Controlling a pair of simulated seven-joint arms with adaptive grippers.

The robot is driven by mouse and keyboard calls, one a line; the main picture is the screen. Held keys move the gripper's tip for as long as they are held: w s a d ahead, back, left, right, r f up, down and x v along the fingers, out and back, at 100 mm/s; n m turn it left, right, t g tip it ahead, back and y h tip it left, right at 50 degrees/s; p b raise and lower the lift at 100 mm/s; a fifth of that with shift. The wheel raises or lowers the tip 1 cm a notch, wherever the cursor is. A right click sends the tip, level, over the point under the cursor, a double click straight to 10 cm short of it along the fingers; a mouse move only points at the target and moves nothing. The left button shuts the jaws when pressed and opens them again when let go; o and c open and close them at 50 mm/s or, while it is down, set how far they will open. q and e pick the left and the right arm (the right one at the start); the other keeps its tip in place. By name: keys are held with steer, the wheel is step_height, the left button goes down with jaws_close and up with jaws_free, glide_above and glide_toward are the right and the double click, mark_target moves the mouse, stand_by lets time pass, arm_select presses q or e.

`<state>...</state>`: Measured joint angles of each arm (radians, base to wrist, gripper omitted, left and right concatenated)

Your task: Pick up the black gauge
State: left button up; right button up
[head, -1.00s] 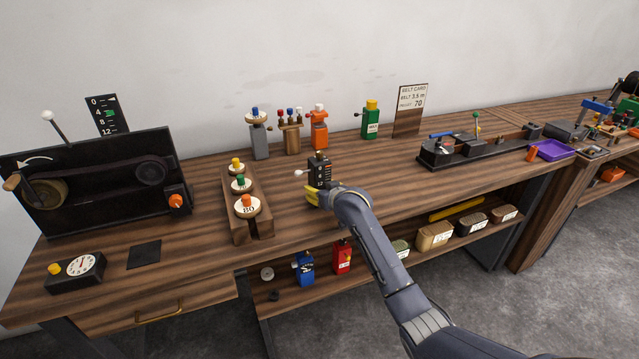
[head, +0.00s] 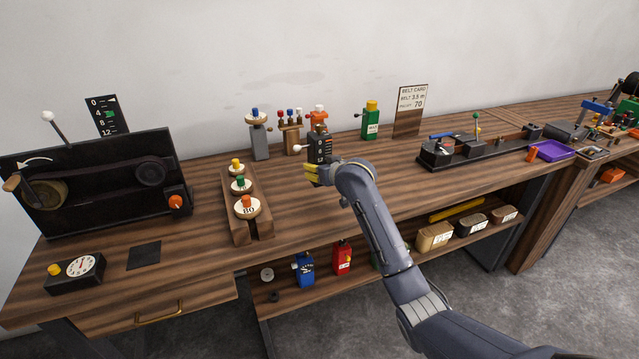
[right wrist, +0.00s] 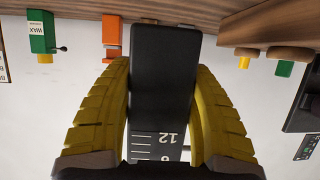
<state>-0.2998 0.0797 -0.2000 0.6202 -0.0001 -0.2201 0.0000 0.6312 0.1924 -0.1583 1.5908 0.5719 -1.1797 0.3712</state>
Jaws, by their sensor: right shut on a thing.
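The black gauge (head: 320,147) is a dark upright block with pale scale marks and a white knob on its left side. My right gripper (head: 314,172) has its yellow fingers shut around its lower part and holds it above the bench. In the right wrist view, the gauge (right wrist: 163,75) fills the space between both yellow fingers. Its scale with the number 12 shows upside down there. My left gripper is not in view.
A wooden rack (head: 237,222) with several knobbed discs stands left of the gauge. An orange bottle (head: 319,117), a wooden stand (head: 291,137) and a grey bottle (head: 260,141) stand behind. A green bottle (head: 370,122) is at back right.

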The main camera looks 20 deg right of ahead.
mark_target(320, 135)
step_height(320, 135, up, 11)
steer(key=shift+r, duration=0.1)
stand_by(0.3)
stand_by(0.4)
steer(key=shift+f, duration=9.45)
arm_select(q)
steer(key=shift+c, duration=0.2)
arm_select(e)
steer(key=shift+f, duration=0.75)
